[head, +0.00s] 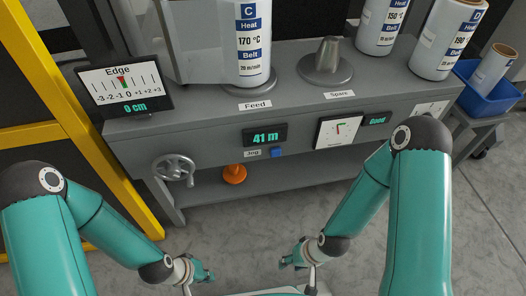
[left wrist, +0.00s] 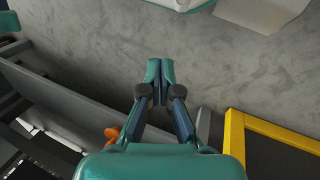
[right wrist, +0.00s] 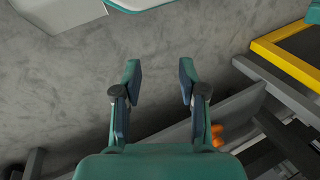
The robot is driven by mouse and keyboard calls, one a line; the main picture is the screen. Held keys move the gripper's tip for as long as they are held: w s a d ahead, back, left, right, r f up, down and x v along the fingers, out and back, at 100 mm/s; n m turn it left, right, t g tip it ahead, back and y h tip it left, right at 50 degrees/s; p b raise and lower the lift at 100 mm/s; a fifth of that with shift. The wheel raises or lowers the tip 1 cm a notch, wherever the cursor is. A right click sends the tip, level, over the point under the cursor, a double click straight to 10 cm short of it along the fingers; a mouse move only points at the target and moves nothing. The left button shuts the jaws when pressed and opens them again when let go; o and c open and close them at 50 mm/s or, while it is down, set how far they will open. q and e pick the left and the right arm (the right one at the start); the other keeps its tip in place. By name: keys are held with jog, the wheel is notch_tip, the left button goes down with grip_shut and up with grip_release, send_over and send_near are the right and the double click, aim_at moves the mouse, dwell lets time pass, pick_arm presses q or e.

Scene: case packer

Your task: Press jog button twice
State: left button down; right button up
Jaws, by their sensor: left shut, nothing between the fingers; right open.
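The jog button (head: 277,152) is a small blue block on the front of the grey machine, just right of a white "Jog" label (head: 252,154) and below a display reading 41 m (head: 265,136). My left gripper (head: 205,275) is shut and empty, low in front of the machine and apart from the button. It also shows in the left wrist view (left wrist: 160,72), fingertips together above the floor. My right gripper (head: 287,263) is open and empty, also low and apart from the button. In the right wrist view its fingers (right wrist: 158,75) are spread.
A handwheel (head: 174,170) sticks out left of the button. A yellow frame (head: 85,120) stands at left. Labelled rolls (head: 247,40) stand on the machine's top; a blue bin (head: 488,92) is at right.

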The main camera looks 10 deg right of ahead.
pick_arm(q)
jog(key=shift+s+a, duration=0.1)
pick_arm(e)
jog(key=shift+a, duration=0.1)
jog(key=shift+o, duration=2.4)
jog(key=shift+r, duration=0.2)
pick_arm(q)
jog(key=w+d+r+n+t+h+p, duration=0.1)
jog(key=w+d+r+n+t+p, duration=0.6)
jog(key=w+d, duration=0.4)
jog(key=w+d+r+n+t+h+p, duration=0.2)
jog(key=d+r+n+h, duration=0.3)
jog(key=d+r, duration=0.7)
jog(key=shift+d+r+n+t+p, duration=0.2)
jog(key=shift+d+n+t+p, duration=0.45)
jog(key=shift+n+t, duration=0.3)
pick_arm(e)
notch_tip(320, 180, up, 10)
pick_arm(q)
jog(key=shift+w+a, duration=0.1)
jog(key=shift+w, duration=0.15)
pick_arm(e)
jog(key=shift+a, duration=0.1)
